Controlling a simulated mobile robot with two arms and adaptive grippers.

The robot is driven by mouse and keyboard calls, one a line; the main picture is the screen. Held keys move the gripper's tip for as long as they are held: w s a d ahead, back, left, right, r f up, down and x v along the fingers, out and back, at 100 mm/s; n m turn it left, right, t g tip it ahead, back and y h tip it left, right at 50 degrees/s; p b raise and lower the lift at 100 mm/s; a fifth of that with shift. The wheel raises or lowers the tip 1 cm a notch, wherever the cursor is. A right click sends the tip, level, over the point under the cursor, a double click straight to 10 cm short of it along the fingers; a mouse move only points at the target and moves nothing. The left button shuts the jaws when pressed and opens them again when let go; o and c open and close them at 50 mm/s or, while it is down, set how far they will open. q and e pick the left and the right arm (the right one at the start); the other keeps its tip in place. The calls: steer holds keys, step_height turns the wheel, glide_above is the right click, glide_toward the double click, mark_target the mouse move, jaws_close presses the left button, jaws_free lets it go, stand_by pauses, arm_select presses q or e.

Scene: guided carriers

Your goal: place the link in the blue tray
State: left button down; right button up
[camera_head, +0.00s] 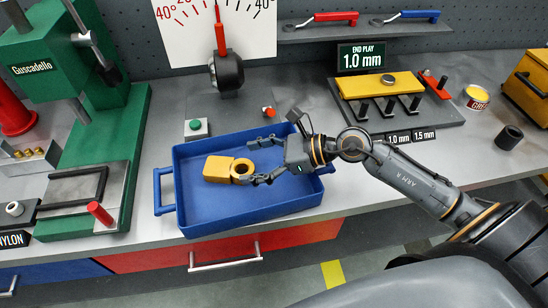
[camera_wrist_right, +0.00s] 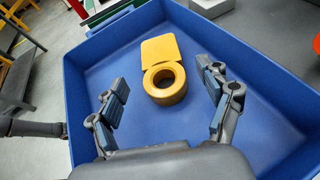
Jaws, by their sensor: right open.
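The yellow link (camera_head: 220,169), a flat block with a ring at one end, lies inside the blue tray (camera_head: 252,217) on the bench. My right gripper (camera_head: 259,160) is open and empty over the right part of the tray, with its fingers pointing toward the link's ring end. In the right wrist view, the link (camera_wrist_right: 164,72) lies on the tray floor (camera_wrist_right: 168,142) ahead of the open right gripper (camera_wrist_right: 166,97), apart from both fingers. My left gripper is in neither view.
A green press (camera_head: 127,130) stands left of the tray. A small box with a green button (camera_head: 195,127) sits behind the tray, near a dial gauge (camera_head: 227,72). A grey fixture with a yellow bar (camera_head: 372,86) stands at the back right. A dark cylinder (camera_head: 509,137) is farther right.

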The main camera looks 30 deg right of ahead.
steer(key=b+v, duration=0.1)
steer(key=v, duration=0.4)
steer(key=shift+f, duration=0.2)
steer(key=shift+v, duration=0.9)
